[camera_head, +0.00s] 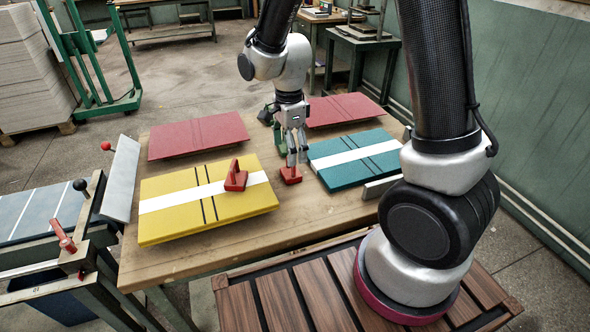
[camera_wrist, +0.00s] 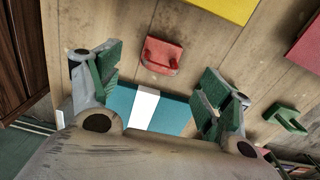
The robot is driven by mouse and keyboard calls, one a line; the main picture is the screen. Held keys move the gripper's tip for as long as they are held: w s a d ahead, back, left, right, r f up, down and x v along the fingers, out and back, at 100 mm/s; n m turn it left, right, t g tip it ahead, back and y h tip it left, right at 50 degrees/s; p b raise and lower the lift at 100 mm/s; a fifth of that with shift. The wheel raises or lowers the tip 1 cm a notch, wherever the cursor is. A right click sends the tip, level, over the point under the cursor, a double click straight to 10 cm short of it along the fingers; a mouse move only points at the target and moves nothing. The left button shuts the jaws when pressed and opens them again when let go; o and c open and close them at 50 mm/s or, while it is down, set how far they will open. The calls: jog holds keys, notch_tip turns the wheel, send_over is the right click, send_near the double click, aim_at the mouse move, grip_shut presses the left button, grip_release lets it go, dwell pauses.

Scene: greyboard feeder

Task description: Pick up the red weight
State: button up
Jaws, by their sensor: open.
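A red weight (camera_head: 290,176) with a handle lies on the wooden table between the yellow and teal stacks. My gripper (camera_head: 297,157) is above it, pointing down with its fingers apart. In the wrist view the red weight (camera_wrist: 160,55) lies on the wood, lined up with the gap between the green-padded fingers (camera_wrist: 160,82) but beyond their tips. Nothing is between the pads. A second red weight (camera_head: 235,178) sits on the yellow stack. In the head view the fingers partly cover the handle of the weight on the table.
The yellow stack (camera_head: 170,220) is at left, the teal stack (camera_head: 345,178) at right. Red stacks (camera_head: 205,133) and (camera_head: 345,108) lie behind. A green weight (camera_head: 279,138) stands behind my gripper; it also shows in the wrist view (camera_wrist: 287,118). Bare table (camera_head: 240,237) is in front.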

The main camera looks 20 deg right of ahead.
jog(key=shift+f+m, duration=0.25)
jog(key=shift+m, duration=0.05)
notch_tip(320, 180, down, 7)
jog(key=shift+w+d+f, duration=0.1)
jog(key=shift+d+f, duration=0.05)
jog(key=c, duration=1.5)
